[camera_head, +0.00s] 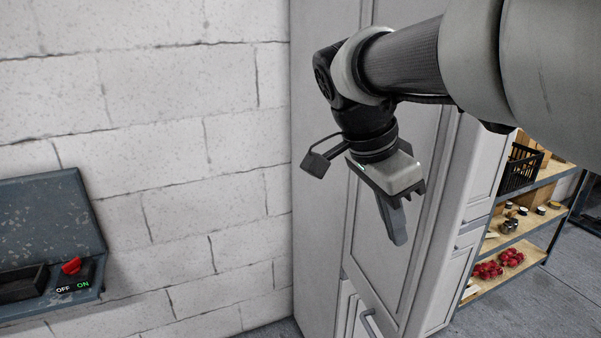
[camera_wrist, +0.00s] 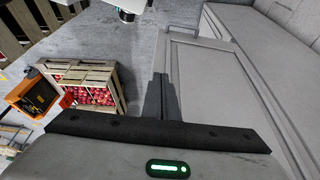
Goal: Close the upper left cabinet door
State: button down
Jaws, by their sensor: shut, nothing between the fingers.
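The upper left cabinet door (camera_head: 375,245) is a tall light-grey panel with a recessed middle on the cabinet (camera_head: 318,200). Its lower edge slants out from the cabinet front, so it appears ajar; how far I cannot tell. My gripper (camera_head: 397,230) points down in front of this door, its fingers closed together and empty. In the wrist view the shut fingers (camera_wrist: 161,98) overlap the left edge of a grey panel (camera_wrist: 200,75), apparently this door. Whether they touch it I cannot tell. My arm hides the upper part of the door in the head view.
A white block wall (camera_head: 150,130) is at left, with a blue-grey box (camera_head: 50,225) carrying a red switch. A shelf (camera_head: 520,235) with goods stands at right.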

aim_at(426, 259)
jog(key=d+f, duration=0.2)
jog(key=f, duration=0.1)
jog(key=w+d+f, duration=0.1)
jog(key=d+f, duration=0.1)
jog(key=f, duration=0.1)
jog(key=d+f, duration=0.3)
jog(key=shift+w, duration=0.3)
jog(key=shift+w+d, duration=0.1)
jog(key=shift+d, duration=0.25)
jog(key=shift+d, duration=0.1)
